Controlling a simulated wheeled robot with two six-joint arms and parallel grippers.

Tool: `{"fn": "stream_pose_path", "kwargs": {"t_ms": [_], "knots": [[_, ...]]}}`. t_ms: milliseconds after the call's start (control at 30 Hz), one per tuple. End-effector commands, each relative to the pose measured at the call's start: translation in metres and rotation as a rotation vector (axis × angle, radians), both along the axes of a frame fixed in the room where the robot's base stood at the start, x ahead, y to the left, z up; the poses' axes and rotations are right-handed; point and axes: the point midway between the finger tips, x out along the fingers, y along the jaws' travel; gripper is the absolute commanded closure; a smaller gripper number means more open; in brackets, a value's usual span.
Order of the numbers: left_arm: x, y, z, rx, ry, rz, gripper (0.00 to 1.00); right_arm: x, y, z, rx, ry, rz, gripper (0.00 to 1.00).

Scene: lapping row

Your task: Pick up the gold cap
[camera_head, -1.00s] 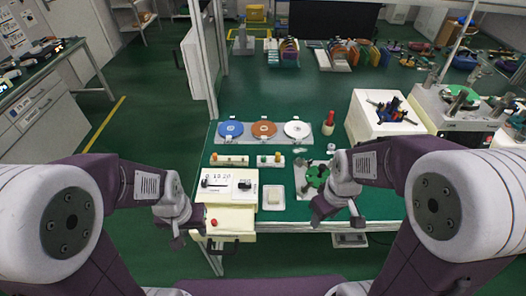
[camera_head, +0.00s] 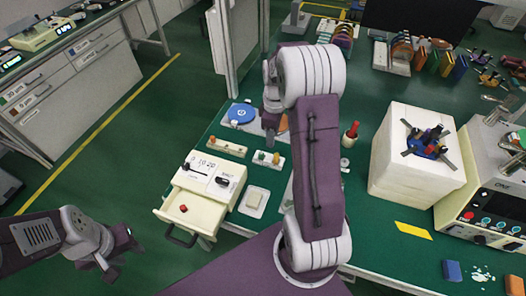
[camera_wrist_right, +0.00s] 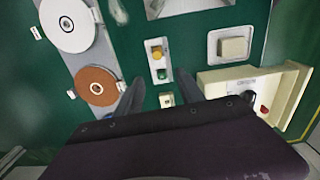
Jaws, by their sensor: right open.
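In the head view the gold cap (camera_head: 276,159) is on the rack near the middle of the table. My right gripper (camera_head: 270,132) reaches over the table close to this rack. Its fingers (camera_wrist_right: 165,92) are apart and empty in the wrist view, with the rack's near end between them in the picture. My left gripper (camera_head: 122,257) hangs at the lower left, off the table, its fingers apart and empty.
A second rack (camera_head: 228,147) stands left of the first. A cream box with an open drawer (camera_head: 187,209) and a small tray (camera_head: 253,201) are in front. A white block (camera_head: 405,180) stands right.

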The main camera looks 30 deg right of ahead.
Motion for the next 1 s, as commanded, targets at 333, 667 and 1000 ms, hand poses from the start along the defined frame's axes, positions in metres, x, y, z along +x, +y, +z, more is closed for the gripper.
{"fn": "stream_pose_path", "kwargs": {"t_ms": [333,667,1000], "knots": [[0.0,0.0,-0.003,0.0,-0.001,0.0,0.64,-0.009,-0.011,-0.025,0.008,0.02,-0.036,0.55],[0.0,0.0,-0.003,0.0,-0.001,0.0,0.64,-0.009,-0.011,-0.052,0.008,0.018,-0.036,0.55],[0.0,0.0,-0.004,0.0,-0.001,0.0,0.64,-0.008,-0.013,-0.099,0.007,0.016,-0.036,0.55]]}}
